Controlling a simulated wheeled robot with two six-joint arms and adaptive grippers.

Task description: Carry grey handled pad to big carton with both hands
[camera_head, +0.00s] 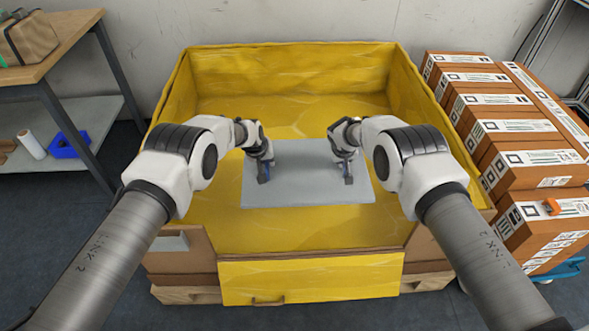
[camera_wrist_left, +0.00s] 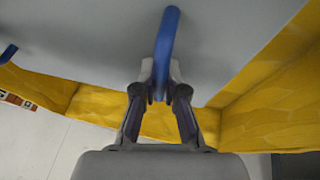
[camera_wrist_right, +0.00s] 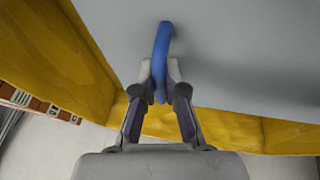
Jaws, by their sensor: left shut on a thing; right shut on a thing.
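The grey handled pad (camera_head: 308,186) is a flat grey sheet with blue handles, seen within the walls of the big carton (camera_head: 220,65), which is lined in yellow. My left gripper (camera_head: 265,172) is shut on the pad's left blue handle, which shows in the left wrist view (camera_wrist_left: 167,40). My right gripper (camera_head: 347,172) is shut on the right blue handle, which shows in the right wrist view (camera_wrist_right: 162,40). The pad looks about level. Its height above the carton floor cannot be told.
The carton's front flap (camera_head: 312,278) hangs down in front, and the carton stands on a wooden pallet (camera_head: 185,294). Stacked brown boxes (camera_head: 520,130) with labels stand close on the right. A workbench (camera_head: 50,45) with a lower shelf stands at the left.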

